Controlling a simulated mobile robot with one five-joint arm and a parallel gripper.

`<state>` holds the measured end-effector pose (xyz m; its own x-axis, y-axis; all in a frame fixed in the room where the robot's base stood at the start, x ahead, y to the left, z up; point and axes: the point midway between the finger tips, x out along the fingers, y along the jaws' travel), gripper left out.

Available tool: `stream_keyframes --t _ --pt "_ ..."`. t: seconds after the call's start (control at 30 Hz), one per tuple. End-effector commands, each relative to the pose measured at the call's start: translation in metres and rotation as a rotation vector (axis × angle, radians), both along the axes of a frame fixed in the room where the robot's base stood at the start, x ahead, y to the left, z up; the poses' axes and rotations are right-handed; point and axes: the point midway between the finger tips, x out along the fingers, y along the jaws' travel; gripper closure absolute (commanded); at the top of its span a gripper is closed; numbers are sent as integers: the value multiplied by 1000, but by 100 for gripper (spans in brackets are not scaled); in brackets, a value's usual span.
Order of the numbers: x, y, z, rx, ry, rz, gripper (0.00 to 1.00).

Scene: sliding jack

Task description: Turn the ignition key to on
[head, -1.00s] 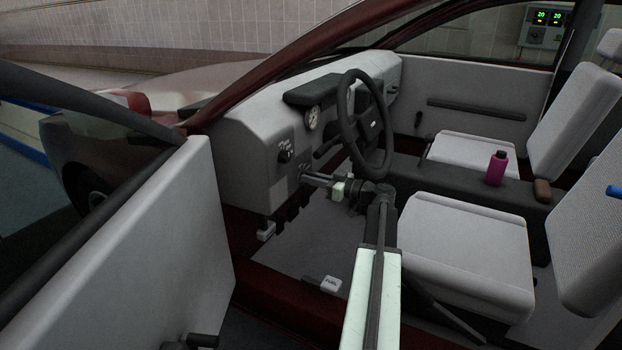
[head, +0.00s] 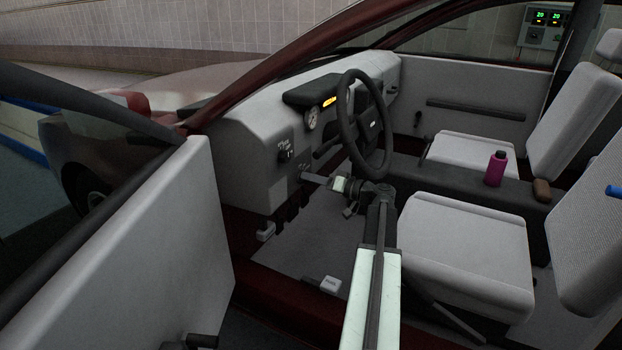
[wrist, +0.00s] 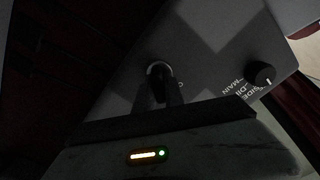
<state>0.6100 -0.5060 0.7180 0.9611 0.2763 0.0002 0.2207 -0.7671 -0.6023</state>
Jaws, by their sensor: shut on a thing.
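My gripper (head: 312,178) reaches in through the open driver's door to the lower dashboard, left of and below the steering wheel (head: 364,125). In the wrist view the ignition lock (wrist: 157,68) is a round ring on the grey panel. My gripper's dark fingers (wrist: 166,95) are shut at it, on the ignition key. The key itself is mostly hidden by the fingers and shadow. An amber display (head: 329,102) is lit on the dashboard behind the wheel.
A black light knob (wrist: 262,73) with white lettering sits beside the lock; it also shows in the head view (head: 285,155). The open door (head: 180,230) stands at left. The driver's seat (head: 465,240) and a magenta bottle (head: 496,169) are at right.

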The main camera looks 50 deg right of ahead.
Motion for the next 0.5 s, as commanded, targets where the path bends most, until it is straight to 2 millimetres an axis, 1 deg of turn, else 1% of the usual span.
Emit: stream_keyframes --t 0.2,0.5 --pt "-1 -1 -1 42 14 -2 100" --pt "-1 -1 -1 49 17 -2 100"
